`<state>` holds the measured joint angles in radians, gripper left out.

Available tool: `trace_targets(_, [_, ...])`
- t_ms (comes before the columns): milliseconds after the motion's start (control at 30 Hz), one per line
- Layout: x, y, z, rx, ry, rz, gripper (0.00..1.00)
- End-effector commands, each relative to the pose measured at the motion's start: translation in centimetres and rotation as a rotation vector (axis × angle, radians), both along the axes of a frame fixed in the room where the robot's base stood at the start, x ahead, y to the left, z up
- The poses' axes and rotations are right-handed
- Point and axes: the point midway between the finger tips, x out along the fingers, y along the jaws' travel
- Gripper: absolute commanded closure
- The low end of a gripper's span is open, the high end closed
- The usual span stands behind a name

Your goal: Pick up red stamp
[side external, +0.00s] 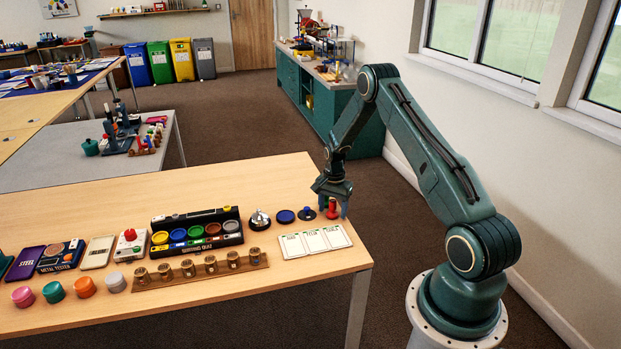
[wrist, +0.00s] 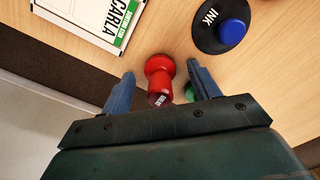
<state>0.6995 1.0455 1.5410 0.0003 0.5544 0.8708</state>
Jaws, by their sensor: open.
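The red stamp (side external: 332,208) stands upright near the right end of the wooden table, under my gripper (side external: 333,200). In the wrist view the red stamp (wrist: 160,74) shows between the two blue-grey fingers of my gripper (wrist: 160,82). The fingers are open, one on each side of the stamp, with a gap on both sides. The near part of the stamp is partly hidden by the gripper body.
A black ink pad (wrist: 222,28) with a blue knob lies close by. White cards (side external: 314,240) lie in front of the stamp. A green thing (wrist: 190,92) shows behind the right finger. The table's edge (wrist: 60,62) is near. A bell (side external: 259,219) stands to the left.

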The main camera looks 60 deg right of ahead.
Motion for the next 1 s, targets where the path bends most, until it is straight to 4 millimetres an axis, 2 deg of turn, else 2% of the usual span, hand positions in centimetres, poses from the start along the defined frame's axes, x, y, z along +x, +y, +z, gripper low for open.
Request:
trace_targets(67, [0.0, 0.0, 0.0, 0.0, 0.0, 0.0, 0.39])
trace_targets(300, [0.0, 0.0, 0.0, 0.0, 0.0, 0.0, 0.84])
trace_targets(333, [0.0, 0.0, 0.0, 0.0, 0.0, 0.0, 0.87])
trace_targets(767, [0.0, 0.0, 0.5, 0.0, -0.001, 0.0, 0.87])
trace_targets(1000, [0.0, 0.0, 2.6, -0.001, -0.002, 0.0, 0.87])
